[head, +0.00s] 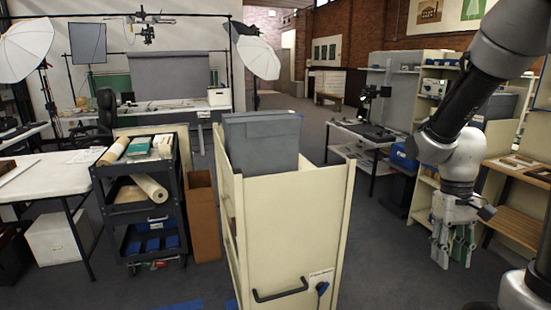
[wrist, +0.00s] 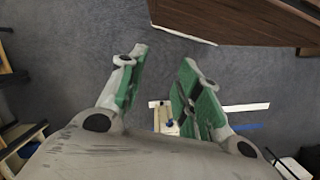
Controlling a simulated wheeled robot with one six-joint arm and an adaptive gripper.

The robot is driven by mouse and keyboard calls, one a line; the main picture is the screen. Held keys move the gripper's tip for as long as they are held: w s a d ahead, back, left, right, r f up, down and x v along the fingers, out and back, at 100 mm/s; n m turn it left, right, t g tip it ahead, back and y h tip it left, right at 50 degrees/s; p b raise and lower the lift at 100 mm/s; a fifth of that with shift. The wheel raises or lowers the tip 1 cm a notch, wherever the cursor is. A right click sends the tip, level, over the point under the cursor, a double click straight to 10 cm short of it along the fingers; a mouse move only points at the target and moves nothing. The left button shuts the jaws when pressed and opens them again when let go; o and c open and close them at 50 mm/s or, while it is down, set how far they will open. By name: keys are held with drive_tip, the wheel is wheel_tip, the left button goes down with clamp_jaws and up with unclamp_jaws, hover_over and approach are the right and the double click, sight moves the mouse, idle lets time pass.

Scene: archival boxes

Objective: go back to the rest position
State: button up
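My gripper (head: 453,256) hangs on the right side of the head view, pointing down. It is to the right of a cream cart (head: 292,235) and apart from it. In the wrist view my gripper (wrist: 164,58) shows two green-padded fingers with a clear gap between them. Nothing is held between them, and grey carpet shows beyond. A grey archival box (head: 262,140) sits in the top of the cream cart, away from my gripper.
A black trolley (head: 130,215) with rolls stands left of the cart, beside a brown bin (head: 204,215). A white table (head: 48,178) is at far left. Shelves and a wooden bench (head: 517,222) stand at right. Carpet (head: 385,255) is open between cart and shelves.

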drive_tip(key=s+a+r+t, duration=0.1)
drive_tip(key=s+r+t, duration=0.2)
drive_tip(key=r, duration=0.4)
drive_tip(key=s+a+r+t, duration=0.2)
drive_tip(key=s+r+t, duration=0.2)
drive_tip(key=r, duration=0.4)
drive_tip(key=shift+s+r, duration=0.2)
drive_tip(key=shift+r, duration=0.1)
drive_tip(key=shift+d, duration=0.15)
